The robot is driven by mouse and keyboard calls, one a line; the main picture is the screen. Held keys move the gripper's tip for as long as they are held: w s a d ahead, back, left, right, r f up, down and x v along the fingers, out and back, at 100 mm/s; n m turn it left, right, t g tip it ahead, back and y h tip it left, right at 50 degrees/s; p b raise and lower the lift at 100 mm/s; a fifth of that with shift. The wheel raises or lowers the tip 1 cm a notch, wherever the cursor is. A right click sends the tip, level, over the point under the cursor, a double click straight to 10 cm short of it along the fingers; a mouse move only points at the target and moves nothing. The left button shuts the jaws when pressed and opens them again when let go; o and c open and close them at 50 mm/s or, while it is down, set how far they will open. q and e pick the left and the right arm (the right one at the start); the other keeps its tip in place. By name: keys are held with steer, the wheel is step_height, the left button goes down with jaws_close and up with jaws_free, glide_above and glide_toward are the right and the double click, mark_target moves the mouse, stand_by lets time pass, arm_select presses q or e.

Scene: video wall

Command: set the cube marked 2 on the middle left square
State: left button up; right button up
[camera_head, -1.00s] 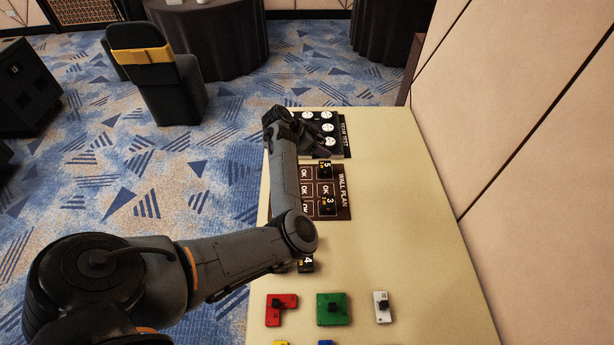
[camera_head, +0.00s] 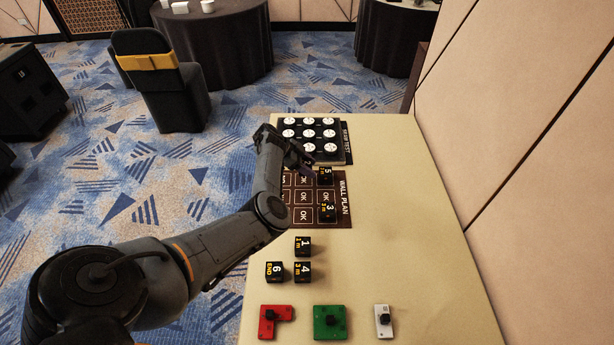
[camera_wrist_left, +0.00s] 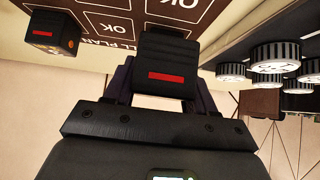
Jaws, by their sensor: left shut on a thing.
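The wall plan board (camera_head: 344,215) lies on the table, its squares marked OK. Cube 5 (camera_head: 325,176) and cube 3 (camera_head: 327,212) sit on its right-hand column. My left gripper (camera_head: 304,168) is over the board's far edge, beside cube 5. In the left wrist view it (camera_wrist_left: 160,95) is shut on a black cube (camera_wrist_left: 167,58) with a red stripe. No number shows on that cube's visible face there; in the head view it is mostly hidden by the gripper. A second cube (camera_wrist_left: 55,32) stands on the board in the wrist view. My right gripper is out of view.
Cube 1 (camera_head: 302,246), cube 4 (camera_head: 302,272) and cube 6 (camera_head: 274,272) stand nearer on the table. A panel with white round pieces (camera_head: 311,122) lies beyond the board. Red (camera_head: 276,322), green (camera_head: 330,322) and white (camera_head: 384,321) pieces lie in front. The table's right side is clear.

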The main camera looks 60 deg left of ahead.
mark_target(307, 180)
arm_select(q)
steer(key=shift+s+a+f, duration=0.1)
steer(key=shift+a+f, duration=0.15)
steer(key=shift+a, duration=0.1)
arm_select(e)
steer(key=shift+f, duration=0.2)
arm_select(q)
steer(key=shift+f+b, duration=0.75)
steer(key=shift+f, duration=1.25)
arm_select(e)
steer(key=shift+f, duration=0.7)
arm_select(q)
steer(key=shift+f, duration=0.2)
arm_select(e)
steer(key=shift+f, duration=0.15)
arm_select(q)
steer(key=o, duration=1.1)
steer(key=shift+c, duration=0.2)
